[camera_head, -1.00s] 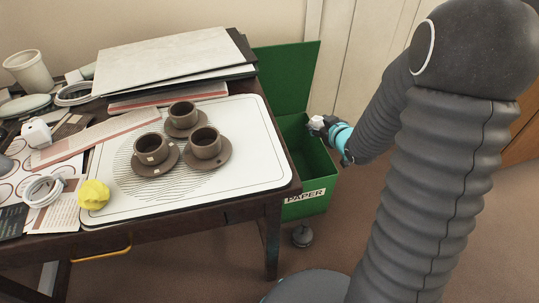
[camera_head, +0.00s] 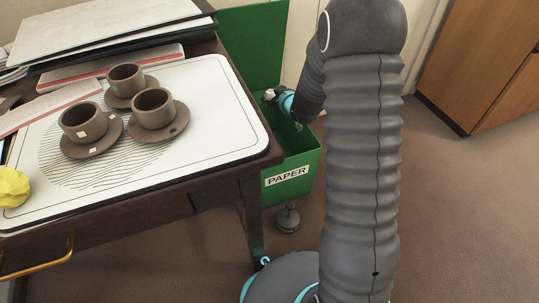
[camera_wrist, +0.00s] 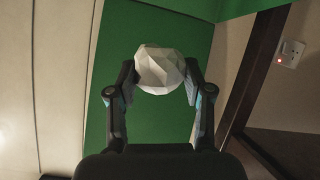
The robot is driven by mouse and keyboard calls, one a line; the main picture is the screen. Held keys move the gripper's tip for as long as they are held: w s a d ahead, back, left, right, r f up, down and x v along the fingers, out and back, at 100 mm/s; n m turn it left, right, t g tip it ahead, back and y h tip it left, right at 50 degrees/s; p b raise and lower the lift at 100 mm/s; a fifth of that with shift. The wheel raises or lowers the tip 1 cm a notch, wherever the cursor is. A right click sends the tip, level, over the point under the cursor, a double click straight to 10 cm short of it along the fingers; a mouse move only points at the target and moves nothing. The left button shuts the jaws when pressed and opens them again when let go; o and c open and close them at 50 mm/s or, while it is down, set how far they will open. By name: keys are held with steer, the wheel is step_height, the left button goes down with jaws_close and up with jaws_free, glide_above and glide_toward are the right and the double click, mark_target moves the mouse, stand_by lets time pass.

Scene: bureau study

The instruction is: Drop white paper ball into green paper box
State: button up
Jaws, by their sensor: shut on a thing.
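My gripper (camera_wrist: 160,82) is shut on the white paper ball (camera_wrist: 160,68), which sits between the two fingertips in the wrist view. In the head view the ball (camera_head: 271,95) is a small pale shape at the end of my arm, partly hidden by the gripper. The green paper box (camera_head: 292,178) stands on the floor right of the desk, its lid raised behind and a PAPER label on its front. My gripper is over the box opening, near the raised lid. Green box surface (camera_wrist: 120,35) fills the middle of the wrist view behind the ball.
The dark desk (camera_head: 225,187) stands left of the box, with a white tray (camera_head: 225,130) bearing several brown cups and saucers. A yellow paper ball (camera_head: 12,188) lies at the left. A wooden cabinet (camera_head: 470,60) stands at the right. Floor between is clear.

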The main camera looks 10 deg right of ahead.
steer(key=shift+f+b, duration=1.55)
steer(key=shift+f, duration=1.1)
steer(key=o, duration=0.8)
steer(key=shift+s+d+r, duration=0.1)
steer(key=shift+s, duration=0.05)
steer(key=v, duration=1.1)
steer(key=shift+s+d, duration=0.1)
steer(key=shift+s, duration=0.25)
